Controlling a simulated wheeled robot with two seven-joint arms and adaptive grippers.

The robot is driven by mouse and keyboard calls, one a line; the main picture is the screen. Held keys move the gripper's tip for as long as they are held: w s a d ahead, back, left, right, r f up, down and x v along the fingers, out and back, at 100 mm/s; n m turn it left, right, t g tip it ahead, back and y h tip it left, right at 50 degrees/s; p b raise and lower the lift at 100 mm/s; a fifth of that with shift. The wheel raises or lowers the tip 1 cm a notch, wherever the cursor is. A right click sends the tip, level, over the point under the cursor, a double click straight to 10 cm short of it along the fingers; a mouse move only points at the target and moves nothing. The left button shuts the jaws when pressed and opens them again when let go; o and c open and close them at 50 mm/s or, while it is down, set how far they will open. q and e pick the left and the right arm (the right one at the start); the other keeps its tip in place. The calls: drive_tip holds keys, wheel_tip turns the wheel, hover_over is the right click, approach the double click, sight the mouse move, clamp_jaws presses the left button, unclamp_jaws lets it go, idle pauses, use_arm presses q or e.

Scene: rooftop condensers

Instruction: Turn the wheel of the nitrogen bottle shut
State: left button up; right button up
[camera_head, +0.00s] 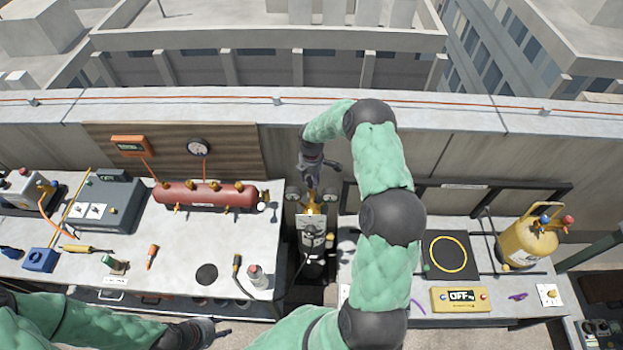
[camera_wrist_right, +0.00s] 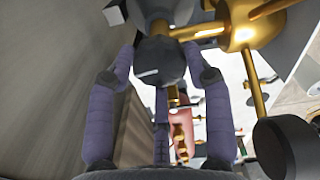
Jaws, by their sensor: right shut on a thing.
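The nitrogen bottle (camera_head: 313,268) stands upright, dark, in the gap between the two benches, with brass regulator fittings and gauges on top. My right gripper (camera_head: 312,178) reaches down to the top of the bottle. In the right wrist view my right gripper (camera_wrist_right: 162,70) has its purple-grey fingers on both sides of the dark grey wheel (camera_wrist_right: 160,62) and is shut on it. The brass valve body (camera_wrist_right: 240,32) is beside the wheel. The wheel is mostly hidden in the head view. My left gripper (camera_head: 210,332) is low at the front of the left bench, away from the bottle; its opening is unclear.
The left bench holds a red manifold (camera_head: 205,195), a grey case (camera_head: 104,205) and small tools. The right bench holds a yellow cylinder (camera_head: 527,243), a black scale pad (camera_head: 450,275) and a yellow box reading OFF (camera_head: 459,300). A parapet (camera_head: 230,108) runs behind.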

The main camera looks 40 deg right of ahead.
drive_tip(key=shift+a+f, duration=0.15)
drive_tip(key=shift+f+m+b, duration=0.1)
drive_tip(key=shift+m+b, duration=0.2)
drive_tip(key=shift+b, duration=0.25)
drive_tip(key=shift+a+m, duration=0.1)
drive_tip(key=shift+m, duration=0.2)
drive_tip(key=shift+s, duration=0.1)
drive_tip(key=o, duration=0.9)
drive_tip(key=shift+o, duration=1)
drive_tip(key=shift+r, duration=0.25)
